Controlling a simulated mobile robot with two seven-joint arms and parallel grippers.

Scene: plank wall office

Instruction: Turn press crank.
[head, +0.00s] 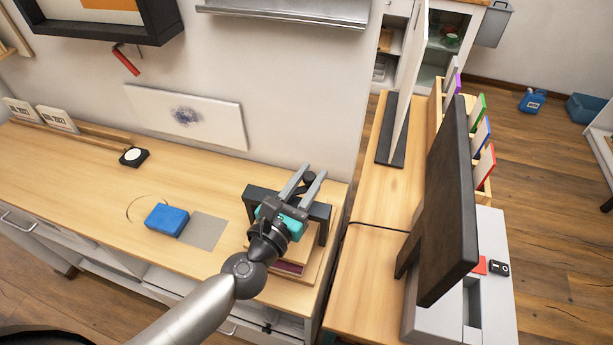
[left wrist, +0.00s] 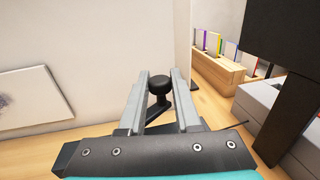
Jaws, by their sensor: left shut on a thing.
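The press stands near the right end of the wooden counter, with a black frame (head: 325,212) over a pale wooden base (head: 313,276). My left gripper (head: 313,172) is over the press, its grey fingers pointing away from me. They are shut on the black crank knob (head: 309,178), one finger on each side. The knob also shows between the fingers in the left wrist view (left wrist: 159,84). My gripper's body and arm hide the middle of the press and most of the crank. A dark red item (head: 288,267) shows low in the press. My right gripper is not in view.
A blue block (head: 167,220) and a grey sheet (head: 203,231) lie left of the press. A black monitor (head: 449,205) stands on the desk to the right. A white panel (head: 186,115) leans against the wall behind. The counter's middle is mostly clear.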

